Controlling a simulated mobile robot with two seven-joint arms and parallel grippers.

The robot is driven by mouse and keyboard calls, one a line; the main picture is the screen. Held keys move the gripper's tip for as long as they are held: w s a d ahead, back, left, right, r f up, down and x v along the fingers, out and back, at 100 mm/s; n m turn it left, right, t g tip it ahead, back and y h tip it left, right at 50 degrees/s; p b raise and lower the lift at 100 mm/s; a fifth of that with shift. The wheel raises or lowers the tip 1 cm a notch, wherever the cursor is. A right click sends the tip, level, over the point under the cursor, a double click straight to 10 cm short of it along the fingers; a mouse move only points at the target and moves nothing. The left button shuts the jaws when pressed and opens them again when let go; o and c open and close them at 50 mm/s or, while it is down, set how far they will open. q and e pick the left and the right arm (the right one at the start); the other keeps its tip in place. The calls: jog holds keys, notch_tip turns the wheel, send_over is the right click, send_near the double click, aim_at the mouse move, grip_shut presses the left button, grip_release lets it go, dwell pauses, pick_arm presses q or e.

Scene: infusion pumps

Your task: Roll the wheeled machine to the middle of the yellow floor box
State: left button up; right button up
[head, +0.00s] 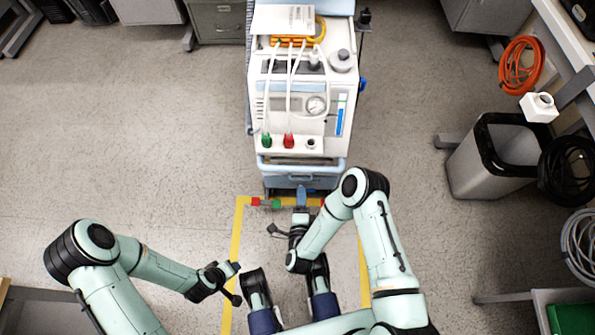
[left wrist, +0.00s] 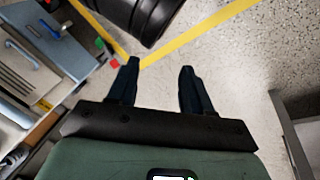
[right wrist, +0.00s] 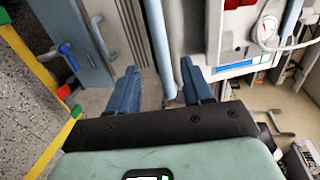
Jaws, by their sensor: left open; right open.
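The wheeled machine (head: 297,100), white with a light blue front edge, stands upright at the far edge of the yellow floor box (head: 237,235). Most of its body is beyond that line. My right gripper (head: 299,219) is low at the machine's front, open and empty. In the right wrist view its fingers (right wrist: 160,88) appear either side of a light blue bar (right wrist: 158,35); I cannot tell whether they touch it. My left gripper (head: 235,284) is open and empty near the box's left line, apart from the machine. Its fingers also show in the left wrist view (left wrist: 157,88). The machine's wheels are mostly hidden.
A blue pedal-like part (right wrist: 68,57) sticks out low at the machine's front. Red and green marks (head: 265,203) lie on the far yellow line. A grey bin (head: 490,160) stands at right, below coiled hoses. Open floor (head: 130,120) lies left of the machine.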

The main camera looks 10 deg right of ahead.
aim_at(302, 169)
jog(key=b+x, duration=0.3)
jog(key=x, duration=0.8)
jog(key=shift+d+f, duration=0.1)
jog(key=shift+f, duration=0.05)
pick_arm(q)
jog(key=s+a+f+g, duration=0.1)
jog(key=s+f, duration=0.2)
jog(key=f, duration=0.2)
jog(key=shift+s+a+f, duration=0.25)
jog(key=shift+s+f, duration=0.05)
jog(key=shift+f, duration=0.1)
pick_arm(e)
jog(key=shift+w+d, duration=0.15)
jog(key=shift+w, duration=0.5)
grip_shut()
